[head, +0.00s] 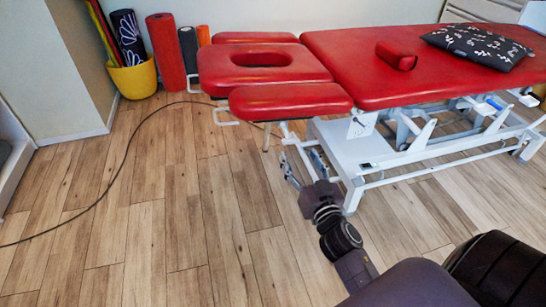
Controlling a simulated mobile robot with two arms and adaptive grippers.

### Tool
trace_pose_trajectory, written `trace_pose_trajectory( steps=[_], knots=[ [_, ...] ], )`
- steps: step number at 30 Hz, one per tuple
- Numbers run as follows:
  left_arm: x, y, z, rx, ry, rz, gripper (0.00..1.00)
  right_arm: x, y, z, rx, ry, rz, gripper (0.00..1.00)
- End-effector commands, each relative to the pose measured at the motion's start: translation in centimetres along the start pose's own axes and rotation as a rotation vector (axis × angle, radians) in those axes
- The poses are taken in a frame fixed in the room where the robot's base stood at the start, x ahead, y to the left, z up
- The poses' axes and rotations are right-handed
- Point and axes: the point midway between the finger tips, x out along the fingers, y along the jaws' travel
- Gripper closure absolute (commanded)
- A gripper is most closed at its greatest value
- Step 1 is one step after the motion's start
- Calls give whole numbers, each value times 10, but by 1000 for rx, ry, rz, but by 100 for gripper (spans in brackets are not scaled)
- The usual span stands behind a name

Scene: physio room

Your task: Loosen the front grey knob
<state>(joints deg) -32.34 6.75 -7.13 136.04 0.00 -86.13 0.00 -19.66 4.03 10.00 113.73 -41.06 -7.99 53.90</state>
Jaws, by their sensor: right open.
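The red treatment table (410,70) stands on a white metal frame (340,150), with a separate head section (262,68) that has an oval face opening. I cannot clearly make out a grey knob; small fittings show on the frame below the head section, partly shaded by it. My right gripper (301,166) is open and empty, beside the near left end of the frame and below the front red armrest pad (290,100). I cannot tell whether its fingers touch anything. My left gripper is not in view.
A black cable (113,182) curves across the wooden floor. A yellow basket (134,79) with rolled mats and a red roll (166,52) stand by the wall. A red bolster (396,55) and patterned pillow (478,46) lie on the table.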

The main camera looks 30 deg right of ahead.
Motion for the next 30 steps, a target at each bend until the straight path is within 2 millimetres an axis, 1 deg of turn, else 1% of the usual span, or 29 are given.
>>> trace_pose_trajectory(
  steps=[5, 12, 18, 22, 30],
  knots=[
    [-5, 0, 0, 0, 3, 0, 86, 12, 0, -5, 0, 12, -2, 44],
    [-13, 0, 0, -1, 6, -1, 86, 49, 0, -5, 0, 11, -1, 44],
    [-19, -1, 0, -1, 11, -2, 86, 71, 0, -4, -1, 9, -1, 44],
    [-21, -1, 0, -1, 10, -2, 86, 77, 0, -4, 0, 8, 0, 44],
    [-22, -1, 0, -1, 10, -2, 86, 78, 0, -4, 1, 7, 0, 44]
  ],
)
